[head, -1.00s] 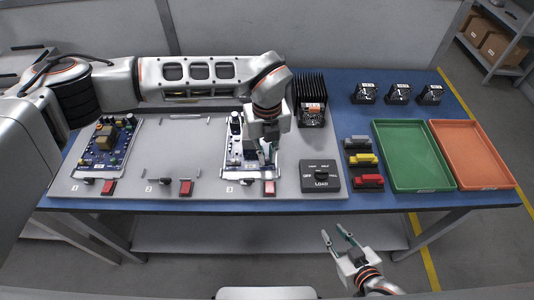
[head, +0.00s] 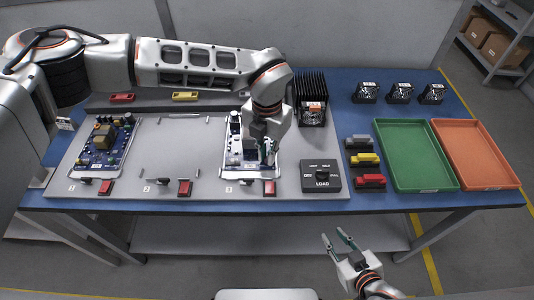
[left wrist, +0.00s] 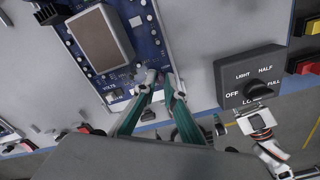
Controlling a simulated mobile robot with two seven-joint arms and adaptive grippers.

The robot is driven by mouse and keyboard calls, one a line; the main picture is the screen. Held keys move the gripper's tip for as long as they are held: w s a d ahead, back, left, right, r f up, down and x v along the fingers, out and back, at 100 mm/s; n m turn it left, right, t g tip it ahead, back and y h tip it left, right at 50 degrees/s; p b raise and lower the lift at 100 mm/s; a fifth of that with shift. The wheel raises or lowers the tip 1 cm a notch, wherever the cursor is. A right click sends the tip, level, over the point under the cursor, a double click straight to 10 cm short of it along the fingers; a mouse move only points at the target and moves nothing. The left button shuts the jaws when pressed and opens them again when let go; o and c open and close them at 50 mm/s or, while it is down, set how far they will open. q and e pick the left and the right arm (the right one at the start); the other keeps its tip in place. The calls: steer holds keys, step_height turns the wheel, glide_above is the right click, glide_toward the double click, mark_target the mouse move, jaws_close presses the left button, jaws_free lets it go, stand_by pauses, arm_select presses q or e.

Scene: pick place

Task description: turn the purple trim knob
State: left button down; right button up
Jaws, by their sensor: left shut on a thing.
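My left gripper (head: 267,151) points down over the right-hand circuit board (head: 236,158) at station 3. In the left wrist view its two green-backed fingers (left wrist: 162,84) come close together at the board's lower right edge, beside the VOLTS display (left wrist: 113,94). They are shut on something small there. I cannot make out the purple trim knob; the fingertips appear to hide it. My right gripper (head: 336,239) is open and empty in front of the table, away from the board.
A dark load switch box (head: 321,176) is right of the board. Green (head: 398,183) and orange (head: 490,180) trays stand at the right. Another board (head: 83,162) sits at the left; the middle station is bare.

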arm_select(q)
steer(key=m, duration=0.4)
steer(key=shift+m, duration=0.3)
steer(key=shift+m+b, duration=0.4)
steer(key=shift+m, duration=1.5)
steer(key=c, duration=2.1)
jaws_free()
step_height(320, 180, up, 12)
